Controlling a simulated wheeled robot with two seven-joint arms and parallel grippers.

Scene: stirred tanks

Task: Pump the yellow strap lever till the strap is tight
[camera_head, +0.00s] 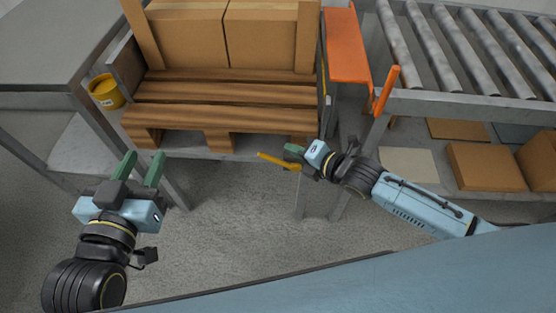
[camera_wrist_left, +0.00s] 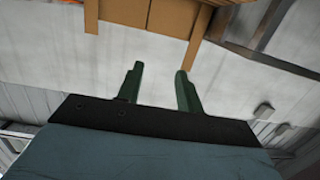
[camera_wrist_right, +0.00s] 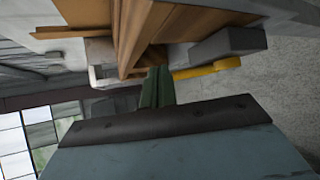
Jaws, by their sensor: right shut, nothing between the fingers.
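The yellow strap lever (camera_head: 278,161) sticks out in front of the pallet's lower right corner in the head view. It also shows in the right wrist view (camera_wrist_right: 207,69), just right of the fingertips, below a grey block (camera_wrist_right: 228,45). My right gripper (camera_head: 290,149) is shut and empty, close beside the lever. I cannot tell whether its fingers (camera_wrist_right: 157,80) touch it. My left gripper (camera_head: 144,156) is open and empty, low in front of the pallet's left side; its fingers (camera_wrist_left: 159,72) are spread in the left wrist view. I cannot make out the strap's tension.
A wooden pallet (camera_head: 220,118) carries cardboard boxes (camera_head: 262,35). A yellow tin (camera_head: 106,91) stands left of it, by a grey table (camera_head: 45,45). An orange panel (camera_head: 346,45) and orange handle (camera_head: 387,90) adjoin the roller conveyor (camera_head: 470,50) at right. Floor between my grippers is clear.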

